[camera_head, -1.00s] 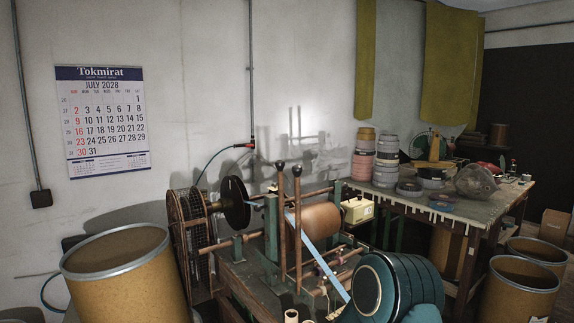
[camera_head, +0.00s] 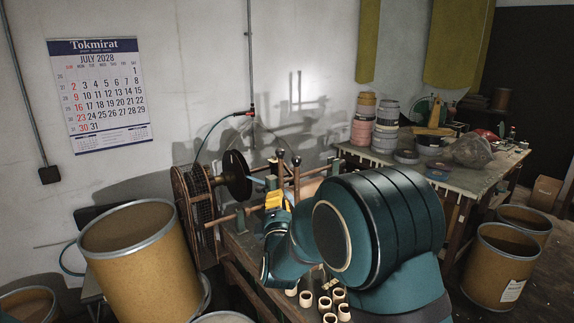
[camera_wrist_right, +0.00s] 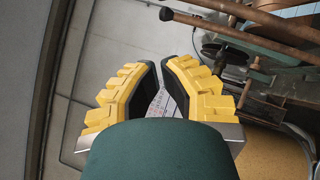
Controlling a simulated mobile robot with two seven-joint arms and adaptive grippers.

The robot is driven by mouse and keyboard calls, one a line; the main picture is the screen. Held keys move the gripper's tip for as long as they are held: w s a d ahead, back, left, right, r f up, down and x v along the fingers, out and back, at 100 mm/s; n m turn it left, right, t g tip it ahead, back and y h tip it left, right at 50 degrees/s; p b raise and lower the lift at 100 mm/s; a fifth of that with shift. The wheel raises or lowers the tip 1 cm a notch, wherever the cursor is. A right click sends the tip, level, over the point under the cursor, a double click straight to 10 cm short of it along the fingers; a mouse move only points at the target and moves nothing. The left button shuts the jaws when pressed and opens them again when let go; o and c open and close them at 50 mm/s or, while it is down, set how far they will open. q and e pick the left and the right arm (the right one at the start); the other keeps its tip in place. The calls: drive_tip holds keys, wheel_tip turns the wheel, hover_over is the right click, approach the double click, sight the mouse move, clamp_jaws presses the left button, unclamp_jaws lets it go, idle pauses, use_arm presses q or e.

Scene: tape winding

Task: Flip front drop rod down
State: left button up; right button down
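Two brown drop rods with dark round knobs stand upright on the winding machine in the head view, the front rod (camera_head: 296,178) nearer me and the rear rod (camera_head: 281,162) behind it. In the right wrist view, a rod with a black knob (camera_wrist_right: 200,21) crosses the upper right, apart from the fingers. My right gripper (camera_head: 275,200) is just left of the rods in the head view, with yellow fingers. In the right wrist view my right gripper (camera_wrist_right: 161,68) is open and empty, with a narrow gap between its dark pads. My right arm hides much of the machine. My left gripper is out of view.
A black disc (camera_head: 235,176) and wire reel (camera_head: 195,205) sit left of the rods. Several cardboard tubes (camera_head: 325,304) stand below the arm. A large drum (camera_head: 135,262) is at left. A worktable (camera_head: 465,180) with tape stacks is at right.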

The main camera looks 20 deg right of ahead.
drive_tip(key=d+p+x, duration=0.2)
drive_tip(key=x, duration=1)
drive_tip(key=shift+d+r, duration=0.3)
drive_tip(key=shift+r, duration=0.2)
drive_tip(key=shift+s+d, duration=0.1)
